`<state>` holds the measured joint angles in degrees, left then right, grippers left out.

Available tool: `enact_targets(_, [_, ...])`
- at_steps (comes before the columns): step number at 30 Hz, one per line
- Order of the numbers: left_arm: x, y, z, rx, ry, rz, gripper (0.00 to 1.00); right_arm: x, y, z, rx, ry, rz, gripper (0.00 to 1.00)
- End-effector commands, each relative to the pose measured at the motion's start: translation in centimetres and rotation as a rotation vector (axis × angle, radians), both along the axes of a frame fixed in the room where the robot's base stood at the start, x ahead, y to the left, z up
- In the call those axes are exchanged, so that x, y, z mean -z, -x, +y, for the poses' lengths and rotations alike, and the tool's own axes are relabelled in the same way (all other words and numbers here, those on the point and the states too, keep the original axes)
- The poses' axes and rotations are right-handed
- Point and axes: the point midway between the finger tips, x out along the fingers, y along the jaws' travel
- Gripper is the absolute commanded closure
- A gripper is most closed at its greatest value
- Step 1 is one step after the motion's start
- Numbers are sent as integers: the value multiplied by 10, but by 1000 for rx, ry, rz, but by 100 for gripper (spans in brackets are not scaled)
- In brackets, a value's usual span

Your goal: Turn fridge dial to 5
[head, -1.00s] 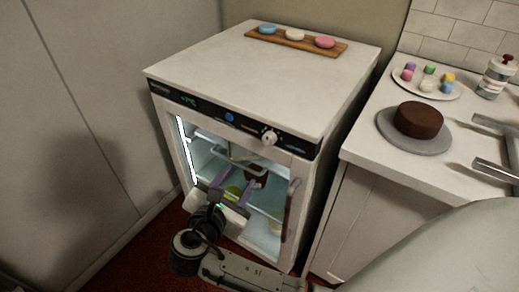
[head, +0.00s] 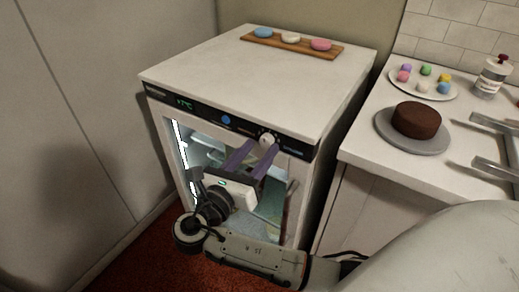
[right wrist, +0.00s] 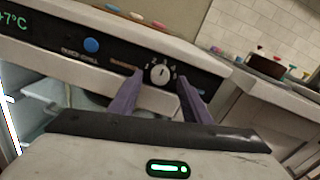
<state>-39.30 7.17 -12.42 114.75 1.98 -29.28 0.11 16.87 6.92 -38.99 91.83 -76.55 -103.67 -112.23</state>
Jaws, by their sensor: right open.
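The fridge dial (head: 267,139) is a white round knob on the black control strip at the top front of the small fridge (head: 300,163). In the right wrist view the dial (right wrist: 160,75) shows small white marks around it; its exact setting is too small to read. My right gripper (head: 256,153) has two purple fingers, open, one on each side of and just in front of the dial. The right wrist view also shows the fingers (right wrist: 166,92) apart with the dial between and beyond their tips. Contact with it cannot be told. My left gripper is not in view.
A blue quick-chill button (head: 226,119) and a green +7°C display (head: 184,103) sit left of the dial. A wooden board (head: 300,45) with coloured discs lies on the fridge top. A counter at right holds a brown cake (head: 416,119) on a grey turntable (head: 432,142).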

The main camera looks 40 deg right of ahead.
Motion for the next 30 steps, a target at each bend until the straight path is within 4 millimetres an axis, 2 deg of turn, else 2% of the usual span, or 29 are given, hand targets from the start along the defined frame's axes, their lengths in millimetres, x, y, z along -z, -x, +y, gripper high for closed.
enact_targets(4, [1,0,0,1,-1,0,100,0,-4,-9,1,0,-1,56])
enact_targets(12, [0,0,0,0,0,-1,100,0,-4,-9,0,-2,-1,56])
enact_targets(19, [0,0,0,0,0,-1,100,0,-4,-9,0,-2,-1,95])
enact_targets(20, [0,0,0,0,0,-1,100,0,-4,-9,0,-2,-1,97])
enact_targets(30, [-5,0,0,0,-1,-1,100,-1,-4,-9,0,-23,-50,97])
